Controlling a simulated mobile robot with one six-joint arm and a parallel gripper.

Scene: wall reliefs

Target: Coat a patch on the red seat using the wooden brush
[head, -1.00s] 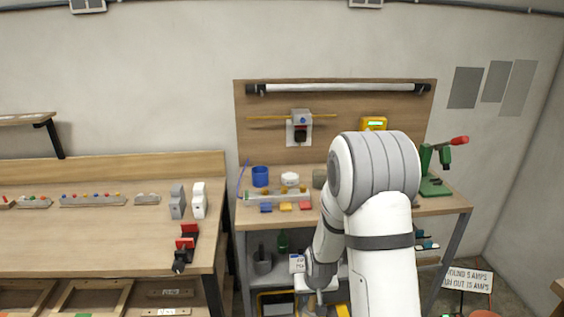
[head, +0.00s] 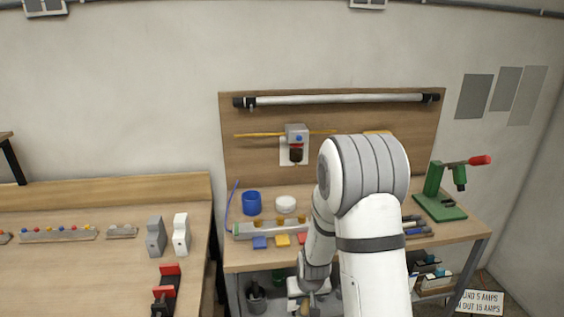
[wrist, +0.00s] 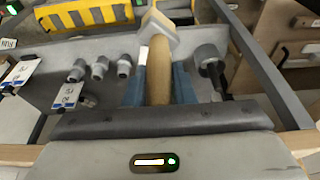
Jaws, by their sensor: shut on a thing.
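My gripper (wrist: 158,85) is shut on the wooden brush (wrist: 159,68), with one grey-blue finger on each side of its tan handle. The brush's pale, blocky head (wrist: 158,25) points away from the wrist, toward the top of the wrist view. In the head view my arm reaches down in front of the right-hand bench, and my gripper is low at the bottom edge, mostly hidden. I cannot make out the red seat in either current view.
The right-hand bench (head: 450,240) holds a blue cup (head: 251,203), a white round container (head: 286,204) and a green press (head: 440,195). A dark pot (head: 256,298) stands on its lower shelf. A lettered sign (head: 480,302) is at the lower right. Another bench (head: 90,270) is at left.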

